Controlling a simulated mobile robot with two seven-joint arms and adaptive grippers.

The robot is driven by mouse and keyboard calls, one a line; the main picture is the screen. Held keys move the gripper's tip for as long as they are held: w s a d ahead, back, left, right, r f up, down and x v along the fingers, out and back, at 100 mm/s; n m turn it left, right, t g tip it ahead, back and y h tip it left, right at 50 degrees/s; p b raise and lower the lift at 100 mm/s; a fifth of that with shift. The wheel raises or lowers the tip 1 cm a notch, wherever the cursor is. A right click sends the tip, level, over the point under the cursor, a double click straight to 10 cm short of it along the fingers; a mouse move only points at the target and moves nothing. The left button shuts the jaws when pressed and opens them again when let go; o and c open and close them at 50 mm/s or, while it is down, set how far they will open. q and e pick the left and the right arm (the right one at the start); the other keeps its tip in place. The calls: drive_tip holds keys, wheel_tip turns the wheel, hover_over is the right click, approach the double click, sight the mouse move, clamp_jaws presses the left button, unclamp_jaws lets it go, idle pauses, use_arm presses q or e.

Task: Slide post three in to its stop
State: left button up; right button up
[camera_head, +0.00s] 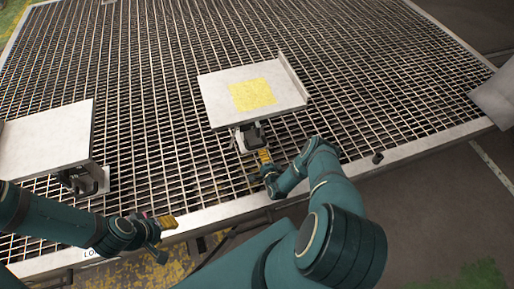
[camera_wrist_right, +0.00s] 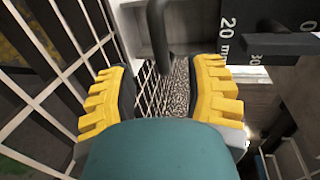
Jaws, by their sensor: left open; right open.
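A pale plate with a yellow square (camera_head: 222,103) stands on a post bracket (camera_head: 247,137) on the grating, in the middle of the head view. No number on it can be read, so I cannot tell if it is post three. My right gripper (camera_head: 264,157) is open just below this bracket. In the right wrist view, its yellow fingers (camera_wrist_right: 165,92) are apart, and a dark upright bar (camera_wrist_right: 157,30) shows ahead between them, not gripped. A scale marked 20 mm (camera_wrist_right: 227,38) is beside the bar. My left gripper (camera_head: 165,224) is open over the platform's front edge, away from any post.
A second pale plate (camera_head: 45,138) on its bracket (camera_head: 83,180) stands at the left. The grating (camera_head: 170,50) is open behind the plates. The platform's pale front rim (camera_head: 420,146) carries a small dark peg (camera_head: 377,157). A grey panel (camera_head: 497,95) is at the right.

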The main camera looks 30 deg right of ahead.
sight(257, 146)
drive_tip(key=b+x, duration=0.2)
drive_tip(key=x, duration=0.6)
drive_tip(key=shift+f, duration=0.1)
clamp_jaws()
